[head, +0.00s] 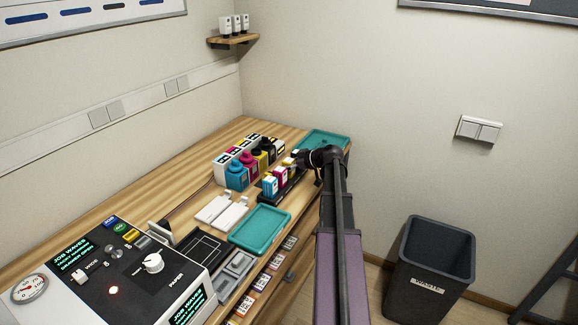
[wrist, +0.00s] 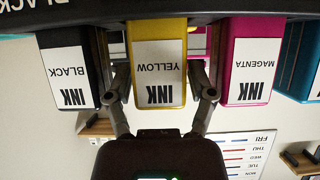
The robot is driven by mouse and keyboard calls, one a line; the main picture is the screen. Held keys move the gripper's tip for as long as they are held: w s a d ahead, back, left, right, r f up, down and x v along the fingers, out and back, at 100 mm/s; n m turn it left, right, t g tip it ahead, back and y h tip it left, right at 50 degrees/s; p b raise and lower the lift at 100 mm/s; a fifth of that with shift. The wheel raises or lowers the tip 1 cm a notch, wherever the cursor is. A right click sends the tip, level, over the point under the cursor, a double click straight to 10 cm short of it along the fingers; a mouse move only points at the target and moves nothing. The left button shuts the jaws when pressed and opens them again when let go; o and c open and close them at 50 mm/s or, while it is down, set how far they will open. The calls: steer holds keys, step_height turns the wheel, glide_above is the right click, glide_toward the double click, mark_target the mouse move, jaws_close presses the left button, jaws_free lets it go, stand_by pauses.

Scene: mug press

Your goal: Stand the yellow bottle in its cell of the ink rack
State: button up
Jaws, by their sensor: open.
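The yellow ink bottle (wrist: 160,65) stands in the dark ink rack (wrist: 210,9), between the black bottle (wrist: 70,65) and the magenta bottle (wrist: 248,60). The wrist view is upside down, so its label reads inverted. The bottle looks straight, in line with its neighbours. My gripper (wrist: 162,88) is open, with one finger at each side of the yellow bottle; whether they touch it is unclear. In the head view my gripper (head: 300,162) is at the far end of the rack (head: 284,191) and largely hides the yellow bottle there.
A cyan bottle (head: 270,185) is at the rack's near end. Larger ink bottles (head: 237,176) stand behind the rack, to its left. Teal trays lie before (head: 260,228) and beyond (head: 322,138) it. A waste bin (head: 432,270) stands on the floor at right.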

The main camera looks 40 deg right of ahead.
steer(key=p+v, duration=0.5)
steer(key=v, duration=0.7)
